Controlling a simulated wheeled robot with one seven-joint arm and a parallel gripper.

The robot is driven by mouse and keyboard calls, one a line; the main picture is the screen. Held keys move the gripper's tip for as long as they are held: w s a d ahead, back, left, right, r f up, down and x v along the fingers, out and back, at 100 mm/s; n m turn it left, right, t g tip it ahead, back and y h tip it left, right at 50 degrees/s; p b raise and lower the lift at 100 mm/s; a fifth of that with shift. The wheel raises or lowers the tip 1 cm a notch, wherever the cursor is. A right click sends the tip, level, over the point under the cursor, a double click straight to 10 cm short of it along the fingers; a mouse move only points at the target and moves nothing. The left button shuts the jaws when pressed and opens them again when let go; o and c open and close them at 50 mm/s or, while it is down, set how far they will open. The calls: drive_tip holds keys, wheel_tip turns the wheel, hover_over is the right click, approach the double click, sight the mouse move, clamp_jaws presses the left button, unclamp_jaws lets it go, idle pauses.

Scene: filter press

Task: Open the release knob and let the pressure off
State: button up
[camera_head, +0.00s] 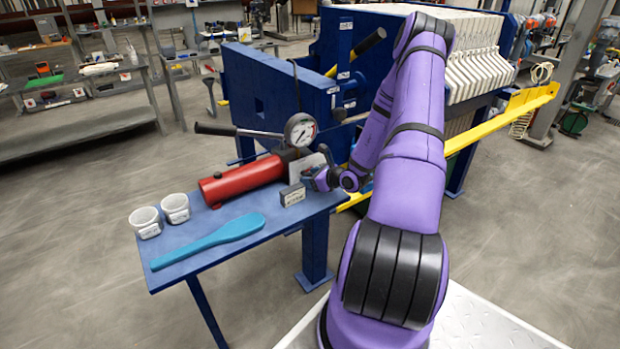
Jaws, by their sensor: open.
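A red hydraulic hand pump (240,181) lies on a blue side table (215,258) by the filter press. A round pressure gauge (300,130) stands above its right end; its reading is too small to tell. The pump lever (240,131) reaches out to the left with a black grip. My gripper (312,177) is at the pump's right end, below the gauge and next to a light metal block (304,165). It is open. I cannot make out the release knob; my gripper and wrist may cover it. I cannot tell whether the fingers touch anything.
A small grey labelled box (292,195) sits just below my gripper. Two white cups (146,222) (175,208) and a teal paddle (212,240) lie on the table's left part. The blue press frame (270,95) stands behind, with white plates (470,55) and a yellow rail (500,115) to the right.

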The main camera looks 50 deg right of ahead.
drive_tip(key=shift+w+f, duration=0.1)
drive_tip(key=shift+w, duration=0.15)
drive_tip(key=c, duration=0.6)
drive_tip(key=shift+c, duration=0.2)
drive_tip(key=shift+d+m+t+y, duration=0.1)
drive_tip(key=shift+m+t+y, duration=0.3)
drive_tip(key=shift+m+y, duration=0.5)
drive_tip(key=o, duration=0.6)
